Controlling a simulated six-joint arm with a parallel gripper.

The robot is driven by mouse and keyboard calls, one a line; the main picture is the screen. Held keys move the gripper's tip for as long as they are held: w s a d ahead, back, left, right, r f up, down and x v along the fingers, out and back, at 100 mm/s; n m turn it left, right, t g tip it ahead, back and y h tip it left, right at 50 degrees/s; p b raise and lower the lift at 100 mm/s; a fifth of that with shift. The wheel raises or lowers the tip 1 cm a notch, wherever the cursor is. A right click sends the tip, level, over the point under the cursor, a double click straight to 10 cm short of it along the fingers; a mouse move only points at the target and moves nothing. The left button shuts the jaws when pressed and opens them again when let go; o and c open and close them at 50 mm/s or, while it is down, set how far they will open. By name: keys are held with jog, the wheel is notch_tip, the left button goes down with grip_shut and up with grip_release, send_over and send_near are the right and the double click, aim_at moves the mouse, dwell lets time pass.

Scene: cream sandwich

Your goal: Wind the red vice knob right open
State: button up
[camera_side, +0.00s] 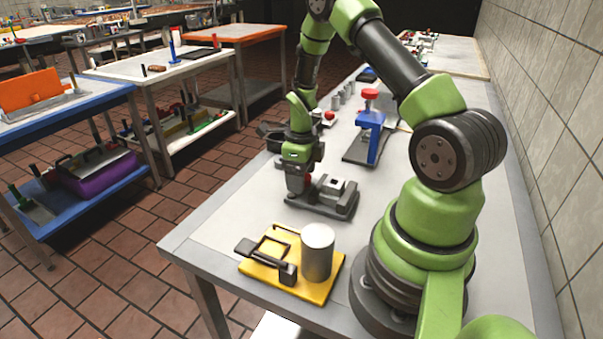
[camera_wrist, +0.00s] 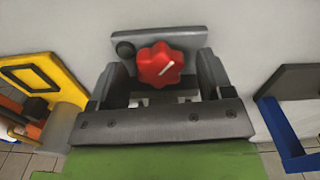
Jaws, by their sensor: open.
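The red vice knob (camera_wrist: 158,66) shows in the wrist view as a lobed knob with a white pointer mark slanting to the upper right. It sits on the grey vice (camera_wrist: 205,42), which also shows in the side view (camera_side: 338,196) on the near part of the bench. My gripper (camera_wrist: 163,82) is open, with one dark finger on each side of the knob; gaps seem to show on both sides.
A yellow board (camera_side: 318,291) with a metal cylinder (camera_side: 317,252) and a black clamp stands in front of the vice. A blue stand with a red top (camera_side: 370,130) is behind it. Bare bench top lies left of the vice.

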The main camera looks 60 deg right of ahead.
jog(key=c, duration=0.9)
jog(key=n, duration=0.5)
jog(key=o, duration=0.9)
jog(key=shift+m, duration=0.3)
